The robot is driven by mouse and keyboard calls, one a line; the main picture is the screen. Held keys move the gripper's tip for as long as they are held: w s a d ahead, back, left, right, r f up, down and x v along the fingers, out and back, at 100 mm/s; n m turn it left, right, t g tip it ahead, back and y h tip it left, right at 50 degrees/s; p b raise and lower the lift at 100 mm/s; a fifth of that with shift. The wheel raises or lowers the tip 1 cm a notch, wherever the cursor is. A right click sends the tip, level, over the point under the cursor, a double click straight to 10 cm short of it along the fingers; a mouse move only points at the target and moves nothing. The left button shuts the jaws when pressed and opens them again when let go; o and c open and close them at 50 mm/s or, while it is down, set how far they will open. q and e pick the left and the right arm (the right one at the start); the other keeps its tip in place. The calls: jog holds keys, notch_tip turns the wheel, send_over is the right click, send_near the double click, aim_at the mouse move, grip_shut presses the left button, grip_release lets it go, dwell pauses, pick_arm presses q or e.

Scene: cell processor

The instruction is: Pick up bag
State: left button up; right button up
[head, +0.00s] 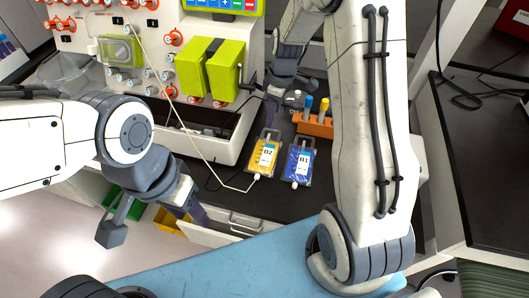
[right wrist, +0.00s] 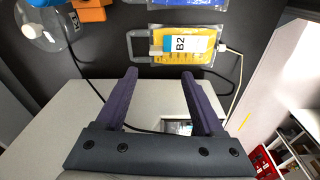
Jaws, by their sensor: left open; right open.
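A yellow bag labelled B2 (head: 265,155) lies on the dark bench in front of the machine. It also shows in the right wrist view (right wrist: 185,45), beyond my right fingertips. A blue bag labelled B1 (head: 298,163) lies just to its right. My right gripper (head: 287,90) is beside the machine, behind the bags in the head view, partly hidden. In the right wrist view its fingers (right wrist: 160,74) are apart with nothing between them. My left gripper (head: 155,228) is open and empty, left of the bags and over the drawer and floor area.
An orange tube rack (head: 314,124) and a clear bottle (head: 294,99) stand behind the bags. A drawer (head: 220,228) is below the bench.

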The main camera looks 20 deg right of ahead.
jog(key=w+f+n, duration=0.1)
send_over(269, 136)
jog(key=f, duration=0.5)
jog(key=shift+d+f+p, duration=0.1)
jog(key=shift+d+p, duration=0.2)
jog(key=f, duration=0.2)
jog(key=f+p, duration=0.1)
jog(key=f, duration=0.1)
jog(key=shift+s+a+f, duration=0.1)
jog(key=shift+a+f, duration=0.05)
jog(key=shift+a, duration=0.05)
jog(key=shift+f, duration=0.45)
grip_shut()
